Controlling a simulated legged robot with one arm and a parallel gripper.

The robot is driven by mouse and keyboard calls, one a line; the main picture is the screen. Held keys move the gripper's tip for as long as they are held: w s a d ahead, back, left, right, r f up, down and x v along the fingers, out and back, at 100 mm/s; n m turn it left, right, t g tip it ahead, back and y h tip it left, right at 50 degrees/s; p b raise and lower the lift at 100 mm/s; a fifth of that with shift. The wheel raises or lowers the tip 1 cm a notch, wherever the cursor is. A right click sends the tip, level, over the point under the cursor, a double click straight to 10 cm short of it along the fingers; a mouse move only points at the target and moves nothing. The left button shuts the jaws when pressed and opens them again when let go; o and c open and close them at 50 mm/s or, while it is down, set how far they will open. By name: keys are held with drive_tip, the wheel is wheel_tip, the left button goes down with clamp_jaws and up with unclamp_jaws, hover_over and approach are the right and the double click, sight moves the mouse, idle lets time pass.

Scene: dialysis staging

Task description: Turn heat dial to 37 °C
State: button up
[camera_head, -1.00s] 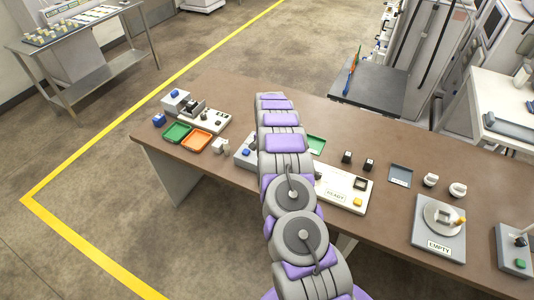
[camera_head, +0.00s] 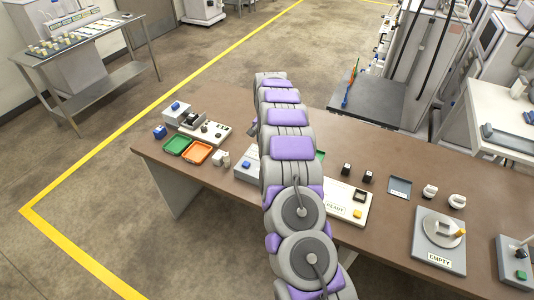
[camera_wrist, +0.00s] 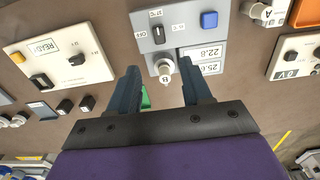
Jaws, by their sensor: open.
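The heat dial (camera_wrist: 159,33) is a small black knob on a grey warmer box (camera_wrist: 182,32), at the top middle of the wrist view. The label OFF is to its left and a 37 °C label is above it; I cannot tell which mark it points to. In the head view the warmer box (camera_head: 244,171) is partly behind my arm, which hides the dial and gripper.
A white round-topped piece marked B (camera_wrist: 163,67) stands by the box, between the fingers in the picture. A READY panel (camera_wrist: 59,62) is to the left. Green (camera_head: 177,145) and orange (camera_head: 197,152) trays and an EMPTY scale (camera_head: 439,257) share the brown table.

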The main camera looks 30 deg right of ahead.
drive_tip(key=shift+r, duration=2)
